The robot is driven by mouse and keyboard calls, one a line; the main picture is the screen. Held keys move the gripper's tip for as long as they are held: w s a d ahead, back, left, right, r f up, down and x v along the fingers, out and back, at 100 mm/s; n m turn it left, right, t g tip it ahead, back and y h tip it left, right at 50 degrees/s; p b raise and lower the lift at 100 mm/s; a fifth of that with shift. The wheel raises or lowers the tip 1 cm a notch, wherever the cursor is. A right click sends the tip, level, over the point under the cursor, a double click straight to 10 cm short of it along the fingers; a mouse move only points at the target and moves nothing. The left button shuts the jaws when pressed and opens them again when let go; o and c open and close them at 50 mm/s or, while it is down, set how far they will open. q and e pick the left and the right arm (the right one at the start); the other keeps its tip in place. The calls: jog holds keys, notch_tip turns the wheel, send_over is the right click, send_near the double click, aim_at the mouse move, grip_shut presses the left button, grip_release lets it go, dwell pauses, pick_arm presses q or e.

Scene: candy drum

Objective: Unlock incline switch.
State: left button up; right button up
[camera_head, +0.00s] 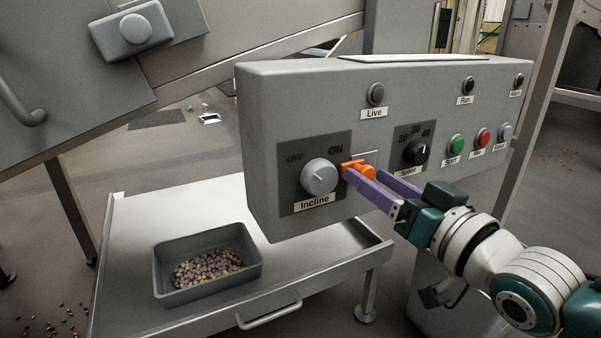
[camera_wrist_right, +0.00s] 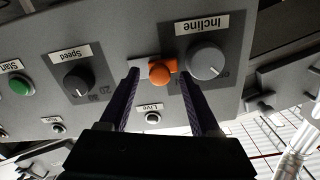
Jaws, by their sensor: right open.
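The incline switch (camera_head: 319,177) is a grey round knob on a dark plate on the control box, with OFF and ON marks above it and an Incline label below. An orange lock piece (camera_head: 368,169) sits just right of the knob. In the right wrist view the knob (camera_wrist_right: 205,61) and the orange piece (camera_wrist_right: 160,73) are side by side. My right gripper (camera_head: 362,178) has purple fingers and is open. In the right wrist view its fingertips (camera_wrist_right: 157,78) lie on either side of the orange piece; contact cannot be told. My left gripper is not in view.
The control box (camera_head: 290,100) also carries a black Speed knob (camera_head: 415,152), a green Start button (camera_head: 456,144) and a red button (camera_head: 482,137). Below stands a metal table (camera_head: 130,240) with a grey bin (camera_head: 205,290) of candies. A sloped metal machine (camera_head: 60,60) is at upper left.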

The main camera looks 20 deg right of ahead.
grip_shut()
dwell(0.4)
dwell(0.5)
dwell(0.4)
